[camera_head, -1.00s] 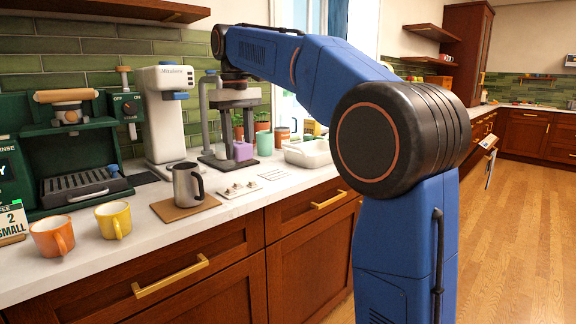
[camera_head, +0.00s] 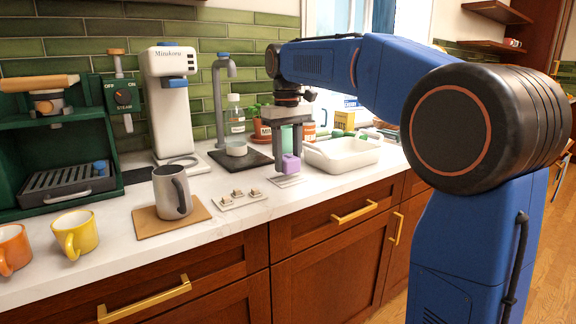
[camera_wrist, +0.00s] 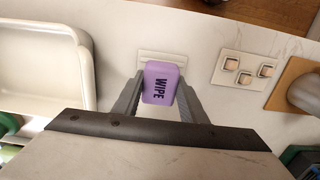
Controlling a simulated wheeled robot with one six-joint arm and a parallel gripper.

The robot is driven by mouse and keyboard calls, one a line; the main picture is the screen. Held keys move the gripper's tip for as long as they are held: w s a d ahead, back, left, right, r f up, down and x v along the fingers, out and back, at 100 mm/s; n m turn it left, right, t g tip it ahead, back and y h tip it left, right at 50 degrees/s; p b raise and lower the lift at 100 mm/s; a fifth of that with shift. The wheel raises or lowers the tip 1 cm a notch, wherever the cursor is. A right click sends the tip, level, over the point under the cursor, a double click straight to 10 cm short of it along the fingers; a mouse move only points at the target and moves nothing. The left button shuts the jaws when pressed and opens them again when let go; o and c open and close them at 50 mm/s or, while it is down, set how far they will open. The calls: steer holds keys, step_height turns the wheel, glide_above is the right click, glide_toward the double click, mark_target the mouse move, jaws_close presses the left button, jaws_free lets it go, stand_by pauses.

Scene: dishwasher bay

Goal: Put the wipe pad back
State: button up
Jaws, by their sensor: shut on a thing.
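The purple wipe pad (camera_wrist: 161,83), marked "WIPE", is between the fingers of my gripper (camera_wrist: 158,95), which is shut on it. In the wrist view a pale flat slotted plate (camera_wrist: 162,60) on the counter lies just beyond the pad and is partly hidden by it. In the head view the pad (camera_head: 290,164) hangs at the lower end of my gripper (camera_head: 289,155), over or close above the plate (camera_head: 287,181). I cannot tell whether the pad touches the plate.
A plate with small buttons (camera_head: 238,198) and a steel pitcher (camera_head: 173,192) on a tan mat (camera_head: 148,222) stand to the left. A white basin (camera_head: 345,155) is to the right. A tap (camera_head: 221,95) with a dark tray (camera_head: 243,158) is behind. Mugs (camera_head: 76,234) stand front left.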

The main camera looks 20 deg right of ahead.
mark_target(287, 156)
steer(key=shift+f, duration=0.9)
steer(key=o, duration=1)
steer(key=shift+f, duration=0.1)
steer(key=r, duration=1.2)
steer(key=shift+w+a+r, duration=0.1)
steer(key=shift+w+a, duration=0.05)
steer(key=shift+w, duration=0.05)
